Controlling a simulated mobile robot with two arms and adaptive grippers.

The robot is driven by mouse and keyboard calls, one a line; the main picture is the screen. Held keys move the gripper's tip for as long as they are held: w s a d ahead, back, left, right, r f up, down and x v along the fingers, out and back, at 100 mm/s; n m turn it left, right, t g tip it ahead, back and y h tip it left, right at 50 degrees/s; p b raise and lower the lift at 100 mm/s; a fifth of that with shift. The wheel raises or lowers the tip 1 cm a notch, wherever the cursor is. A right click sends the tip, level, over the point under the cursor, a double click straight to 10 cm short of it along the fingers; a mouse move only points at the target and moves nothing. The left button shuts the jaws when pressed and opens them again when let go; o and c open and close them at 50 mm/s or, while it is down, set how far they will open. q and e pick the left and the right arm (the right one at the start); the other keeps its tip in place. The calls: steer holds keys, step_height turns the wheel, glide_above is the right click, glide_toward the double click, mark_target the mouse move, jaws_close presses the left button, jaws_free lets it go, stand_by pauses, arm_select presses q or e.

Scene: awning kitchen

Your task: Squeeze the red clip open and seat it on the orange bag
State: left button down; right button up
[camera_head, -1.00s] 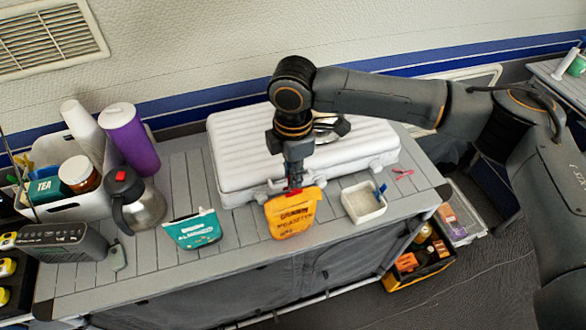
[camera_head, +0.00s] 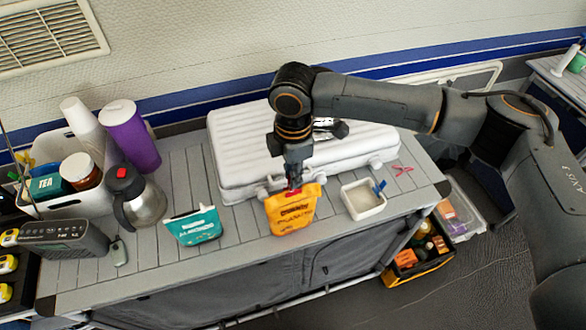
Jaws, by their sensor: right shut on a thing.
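The orange bag (camera_head: 292,212) stands upright near the front middle of the counter, with dark lettering on its face. My right gripper (camera_head: 293,184) reaches down to the bag's top edge and is shut on the red clip (camera_head: 293,190). Only a small red part of the clip shows at the bag's top, between the fingertips. The clip touches or overlaps the top edge, but I cannot tell whether its jaws are around the bag. My left gripper is not in view.
A teal bag (camera_head: 194,227) stands left of the orange bag. A white tray (camera_head: 362,208) with a blue clip (camera_head: 379,187) is right of it. A pinkish-red item (camera_head: 402,170) lies farther right. A white case (camera_head: 235,160) is behind. A steel jug (camera_head: 146,205) stands left.

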steer(key=shift+f, duration=0.35)
stand_by(0.5)
steer(key=o, duration=0.8)
steer(key=shift+p, duration=0.3)
step_height(320, 180, up, 5)
steer(key=p, duration=0.5)
step_height(320, 180, up, 2)
steer(key=shift+p, duration=0.55)
